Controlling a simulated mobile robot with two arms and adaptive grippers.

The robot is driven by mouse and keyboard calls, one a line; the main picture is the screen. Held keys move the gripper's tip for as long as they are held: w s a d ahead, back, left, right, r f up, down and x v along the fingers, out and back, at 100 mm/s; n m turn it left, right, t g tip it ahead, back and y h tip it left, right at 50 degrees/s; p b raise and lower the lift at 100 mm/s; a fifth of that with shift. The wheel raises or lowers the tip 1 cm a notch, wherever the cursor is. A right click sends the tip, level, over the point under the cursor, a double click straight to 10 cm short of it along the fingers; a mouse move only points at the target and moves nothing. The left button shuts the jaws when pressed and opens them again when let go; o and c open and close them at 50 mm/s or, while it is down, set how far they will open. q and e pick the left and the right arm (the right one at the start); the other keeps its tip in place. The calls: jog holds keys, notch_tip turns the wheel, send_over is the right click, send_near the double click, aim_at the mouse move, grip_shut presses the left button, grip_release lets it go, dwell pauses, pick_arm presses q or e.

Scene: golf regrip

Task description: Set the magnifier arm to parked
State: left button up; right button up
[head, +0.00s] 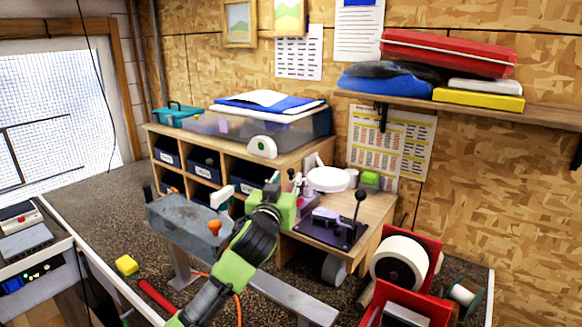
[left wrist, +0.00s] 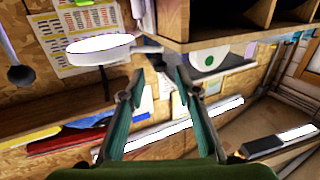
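The magnifier's round white head (head: 328,179) is above the right part of the wooden bench unit, in the middle of the head view. In the left wrist view the white head (left wrist: 100,48) is at upper left, with a short pale arm (left wrist: 148,49) running right from it. My left gripper (head: 284,187) is just left of the head in the head view. In the left wrist view its two fingers (left wrist: 160,74) are apart with nothing between them, and the pale arm appears just beyond the tips. Contact cannot be told. My right gripper is not in view.
A small press with a black-knobbed lever (head: 358,212) stands in front of the magnifier. A cubby shelf (head: 205,165) with bins is at left, a grey metal block (head: 190,220) in front, and red-framed reels (head: 400,262) at right.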

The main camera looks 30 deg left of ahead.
aim_at(290, 173)
pick_arm(q)
jog(key=p+x, duration=0.1)
jog(key=x, duration=0.4)
jog(key=shift+w+f+p, duration=0.1)
jog(key=shift+w+p, duration=0.2)
jog(key=shift+w, duration=0.05)
grip_shut()
